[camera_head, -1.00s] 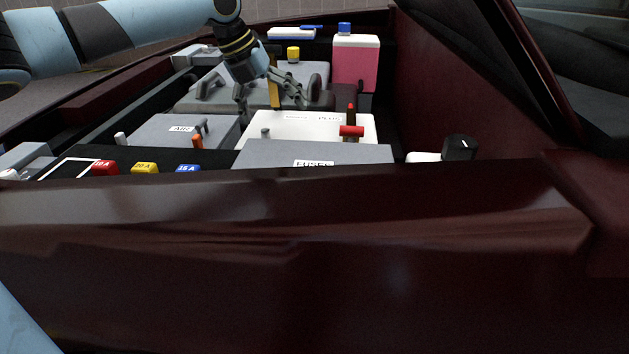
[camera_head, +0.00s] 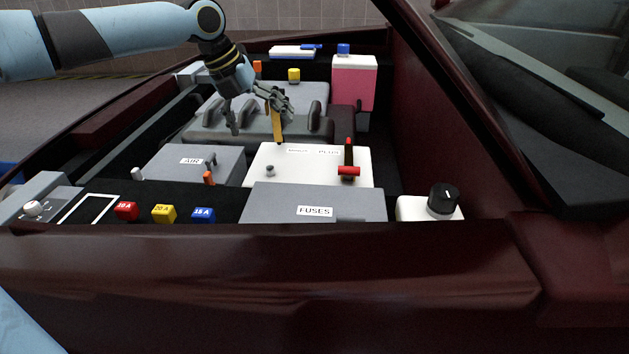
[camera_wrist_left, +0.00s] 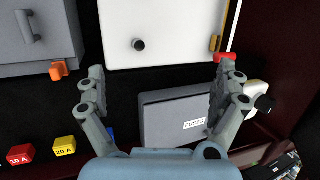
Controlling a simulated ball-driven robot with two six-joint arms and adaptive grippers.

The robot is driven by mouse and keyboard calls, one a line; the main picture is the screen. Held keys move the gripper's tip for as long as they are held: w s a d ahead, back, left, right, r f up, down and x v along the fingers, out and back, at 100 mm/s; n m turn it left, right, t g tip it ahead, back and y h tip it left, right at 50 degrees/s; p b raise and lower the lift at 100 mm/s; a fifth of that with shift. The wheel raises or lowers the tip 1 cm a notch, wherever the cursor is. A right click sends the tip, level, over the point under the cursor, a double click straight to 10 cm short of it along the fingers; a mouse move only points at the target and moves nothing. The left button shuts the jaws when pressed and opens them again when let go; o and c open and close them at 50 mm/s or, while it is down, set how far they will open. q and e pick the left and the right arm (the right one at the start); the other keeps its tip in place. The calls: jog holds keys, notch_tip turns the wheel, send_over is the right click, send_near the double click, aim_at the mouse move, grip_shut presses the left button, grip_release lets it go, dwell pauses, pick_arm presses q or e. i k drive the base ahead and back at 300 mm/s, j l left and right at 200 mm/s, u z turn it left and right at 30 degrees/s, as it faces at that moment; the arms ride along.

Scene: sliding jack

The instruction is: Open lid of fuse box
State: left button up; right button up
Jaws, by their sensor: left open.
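The fuse box (camera_head: 285,204) is a grey box with a white FUSES label, at the near edge of the engine bay. Its lid looks shut. It also shows in the left wrist view (camera_wrist_left: 165,120), below and between the fingers. My left gripper (camera_head: 258,115) is open and empty in the head view, above the engine behind the white battery box. In the left wrist view its two fingers (camera_wrist_left: 158,78) are spread wide, the right one overlapping the fuse box's right part. My right gripper is not in view; only a bit of my arm shows at lower left.
A white box (camera_head: 265,160) with a red clamp (camera_head: 349,170) lies behind the fuse box. A grey AIR box (camera_head: 185,165) is left of it. Red (camera_head: 126,211), yellow (camera_head: 164,213) and blue (camera_head: 203,215) fuses and a black knob (camera_head: 443,199) flank it. The car's front edge (camera_head: 270,265) runs across.

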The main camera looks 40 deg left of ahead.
aim_at(267, 202)
jog(key=k+l, duration=0.2)
jog(key=l, duration=0.15)
jog(key=k+l, duration=0.2)
jog(key=l, duration=0.15)
jog(key=k+l, duration=0.15)
jog(key=l, duration=0.2)
jog(key=k+l, duration=0.2)
jog(key=l, duration=0.15)
jog(key=k+l, duration=0.2)
jog(key=l, duration=0.15)
